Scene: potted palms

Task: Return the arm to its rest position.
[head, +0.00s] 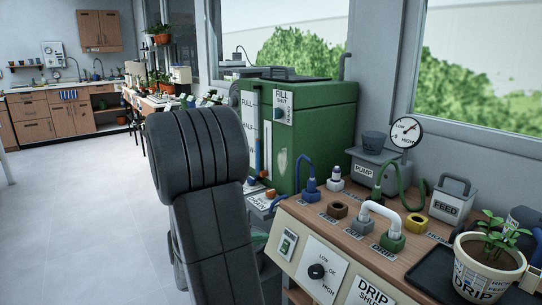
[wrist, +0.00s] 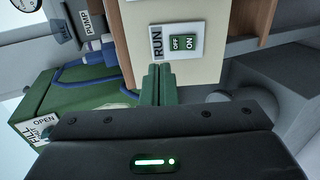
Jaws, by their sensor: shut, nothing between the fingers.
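My arm rises as a thick dark link in the middle of the head view and hides my gripper there. In the wrist view my gripper (wrist: 159,68) shows two green fingers close together, with nothing between them. They point at the cream front panel (wrist: 205,80) of the bench, just beside the RUN switch plate with its green switch (wrist: 183,42). I cannot tell whether the fingertips touch the panel. The same switch shows in the head view (head: 288,244), right of my arm.
The bench top (head: 330,224) holds plugs, hoses, a grey pump (head: 378,172), a feed can (head: 452,200) and a potted plant (head: 488,264) on a dark tray. A green tank (head: 318,130) stands behind my arm. The pale floor (head: 75,215) at left is open.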

